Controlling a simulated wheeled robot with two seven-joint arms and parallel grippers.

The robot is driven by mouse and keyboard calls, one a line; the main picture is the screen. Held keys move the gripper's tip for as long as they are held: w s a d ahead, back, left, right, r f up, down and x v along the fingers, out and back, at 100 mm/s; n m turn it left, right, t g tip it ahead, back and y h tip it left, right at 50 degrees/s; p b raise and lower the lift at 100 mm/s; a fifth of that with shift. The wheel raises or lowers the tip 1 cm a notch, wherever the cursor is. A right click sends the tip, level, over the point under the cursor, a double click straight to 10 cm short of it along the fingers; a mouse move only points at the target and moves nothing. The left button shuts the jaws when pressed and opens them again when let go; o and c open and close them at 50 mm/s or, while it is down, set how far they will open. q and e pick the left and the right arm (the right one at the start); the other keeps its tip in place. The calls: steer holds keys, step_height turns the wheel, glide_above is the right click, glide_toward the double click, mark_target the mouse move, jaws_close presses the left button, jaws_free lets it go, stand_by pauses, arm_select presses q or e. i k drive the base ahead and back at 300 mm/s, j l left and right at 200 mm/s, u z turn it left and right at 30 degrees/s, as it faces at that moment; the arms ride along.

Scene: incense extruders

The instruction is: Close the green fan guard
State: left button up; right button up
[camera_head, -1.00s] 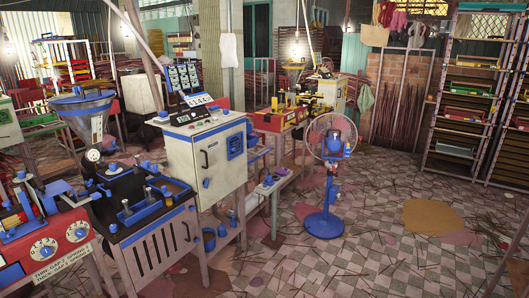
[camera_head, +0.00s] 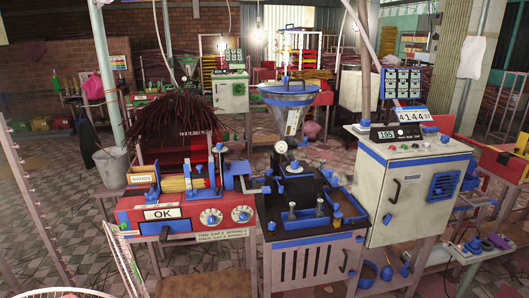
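No green fan guard can be made out for certain. At the bottom left, a pale curved wire frame (camera_head: 122,262) shows, cut off by the picture edge. It looks like part of a round fan guard, but its colour and whether it is open or shut cannot be told. A second pale curved rim (camera_head: 62,292) shows beside it at the bottom edge. Neither of my grippers is in view.
A red machine (camera_head: 185,212) with an OK label stands centre left, next to a black-topped machine (camera_head: 310,210) with a funnel (camera_head: 290,105). A white control cabinet (camera_head: 408,190) stands to the right. Tiled floor (camera_head: 75,215) shows at left.

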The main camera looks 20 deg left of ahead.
mark_target(123, 225)
steer(key=i+u, duration=0.2)
steer(key=u, duration=0.25)
steer(key=i+l+u, duration=0.15)
steer(key=u, duration=0.35)
steer(key=i+l+u, duration=0.2)
steer(key=u, duration=0.25)
steer(key=i+l+u, duration=0.1)
steer(key=u, duration=0.4)
steer(key=l+u, duration=0.45)
steer(key=i+j, duration=0.05)
